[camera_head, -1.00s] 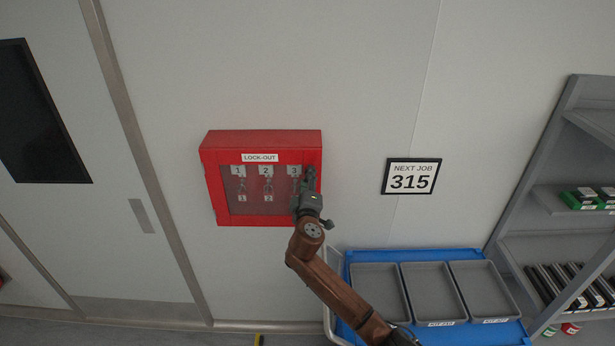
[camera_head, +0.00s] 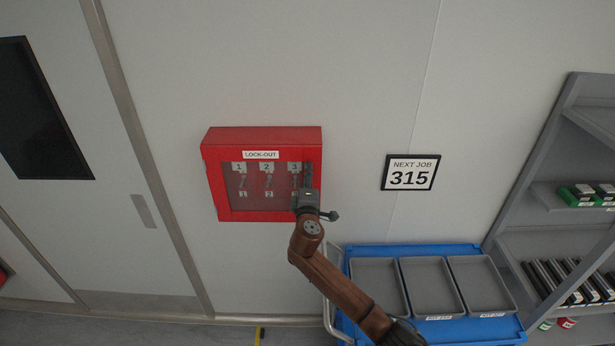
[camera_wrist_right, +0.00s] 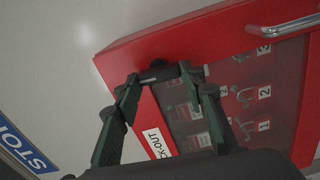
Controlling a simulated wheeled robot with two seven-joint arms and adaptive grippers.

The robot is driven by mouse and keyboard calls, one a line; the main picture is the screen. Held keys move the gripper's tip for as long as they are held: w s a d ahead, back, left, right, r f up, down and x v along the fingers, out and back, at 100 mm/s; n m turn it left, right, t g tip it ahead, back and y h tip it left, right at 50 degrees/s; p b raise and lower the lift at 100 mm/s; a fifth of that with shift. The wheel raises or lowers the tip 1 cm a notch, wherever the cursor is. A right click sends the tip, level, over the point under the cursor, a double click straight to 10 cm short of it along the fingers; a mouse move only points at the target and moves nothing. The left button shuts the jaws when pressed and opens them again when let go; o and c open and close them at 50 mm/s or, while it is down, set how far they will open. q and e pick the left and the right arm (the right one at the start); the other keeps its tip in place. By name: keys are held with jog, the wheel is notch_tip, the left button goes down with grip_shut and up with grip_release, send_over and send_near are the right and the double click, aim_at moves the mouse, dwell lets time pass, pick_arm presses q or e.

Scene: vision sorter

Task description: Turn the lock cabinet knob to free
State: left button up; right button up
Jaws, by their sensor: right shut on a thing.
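The red lock cabinet (camera_head: 212,185), labelled LOCK-OUT, hangs on the wall with its clear-fronted door closed. Numbered keys hang behind the pane. My right gripper (camera_head: 308,178) is at the cabinet's right front edge and covers part of it, so the knob is hidden in the head view. In the right wrist view, my right gripper (camera_wrist_right: 165,82) has its fingers shut on a small dark piece, seemingly the knob (camera_wrist_right: 158,72), on the red frame. Whether it is at free cannot be read. My left gripper is not in view.
A chrome handle (camera_wrist_right: 297,24) shows in the wrist view. A blue cart (camera_head: 440,250) with grey trays (camera_head: 432,288) stands below right of the cabinet. A NEXT JOB 315 sign (camera_head: 410,173) is on the wall. Grey shelves (camera_head: 510,190) stand right, a door (camera_head: 90,220) left.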

jog(key=o, duration=1.2)
jog(key=shift+c, duration=0.2)
jog(key=s, duration=1.2)
